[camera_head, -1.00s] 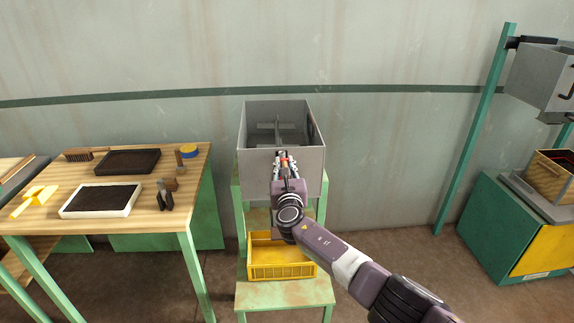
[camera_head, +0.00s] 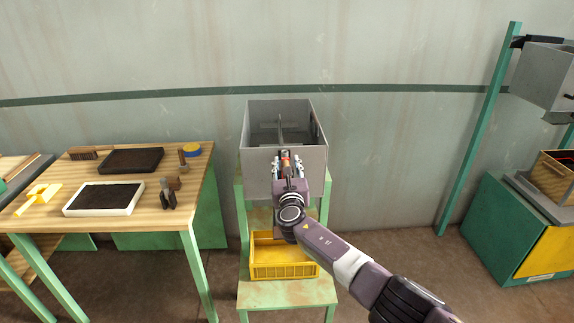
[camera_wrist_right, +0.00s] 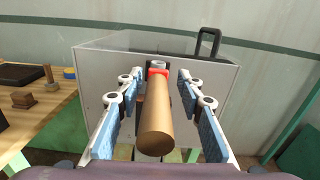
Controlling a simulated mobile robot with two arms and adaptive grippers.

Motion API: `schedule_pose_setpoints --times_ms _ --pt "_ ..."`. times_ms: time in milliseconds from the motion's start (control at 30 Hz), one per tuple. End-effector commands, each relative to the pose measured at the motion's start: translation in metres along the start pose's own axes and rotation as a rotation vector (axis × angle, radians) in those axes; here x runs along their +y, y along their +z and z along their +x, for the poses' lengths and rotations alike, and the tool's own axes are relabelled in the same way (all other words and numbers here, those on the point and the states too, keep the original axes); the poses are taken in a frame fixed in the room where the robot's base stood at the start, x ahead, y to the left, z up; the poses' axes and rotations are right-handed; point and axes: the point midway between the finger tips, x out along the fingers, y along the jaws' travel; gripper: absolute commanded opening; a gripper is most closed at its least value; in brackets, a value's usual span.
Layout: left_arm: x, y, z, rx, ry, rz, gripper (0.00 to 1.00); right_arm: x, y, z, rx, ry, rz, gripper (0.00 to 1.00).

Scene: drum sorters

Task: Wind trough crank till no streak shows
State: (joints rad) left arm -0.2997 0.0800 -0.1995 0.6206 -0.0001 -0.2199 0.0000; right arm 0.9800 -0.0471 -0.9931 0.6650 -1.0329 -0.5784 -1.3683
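The grey open-topped trough (camera_head: 312,153) stands on a green stand, with a divider or paddle inside. In the right wrist view its front wall (camera_wrist_right: 100,75) faces me. The crank's brown cylindrical grip (camera_wrist_right: 156,118), with a red collar (camera_wrist_right: 158,72) at its far end, points out from that wall toward me. My right gripper (camera_head: 288,163) is in front of the trough. In the right wrist view its blue-padded fingers (camera_wrist_right: 160,78) stand on either side of the grip, with gaps on both sides. No streak can be made out. My left gripper is out of view.
A yellow crate (camera_head: 285,271) sits on the stand's lower shelf below the trough. A wooden table (camera_head: 120,220) with trays, brushes and tools stands at left. A green cabinet (camera_head: 497,232) and post (camera_head: 480,130) stand at right. A black loop handle (camera_wrist_right: 209,42) rises at the trough's right.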

Motion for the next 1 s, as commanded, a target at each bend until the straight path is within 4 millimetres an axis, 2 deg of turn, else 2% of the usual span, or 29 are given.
schedule_pose_setpoints --times_ms 167,367,567,1000 --pt "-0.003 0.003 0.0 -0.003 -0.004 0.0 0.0 0.002 0.001 -0.002 -0.002 0.003 0.003 0.34" --pt "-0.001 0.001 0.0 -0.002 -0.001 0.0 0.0 0.002 0.0 -0.013 -0.002 0.003 0.005 0.34" --pt "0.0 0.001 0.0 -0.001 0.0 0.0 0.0 0.0 0.0 -0.033 0.0 0.004 0.003 0.34" --pt "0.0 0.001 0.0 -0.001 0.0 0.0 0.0 -0.001 0.0 -0.095 0.0 0.001 0.002 0.34"
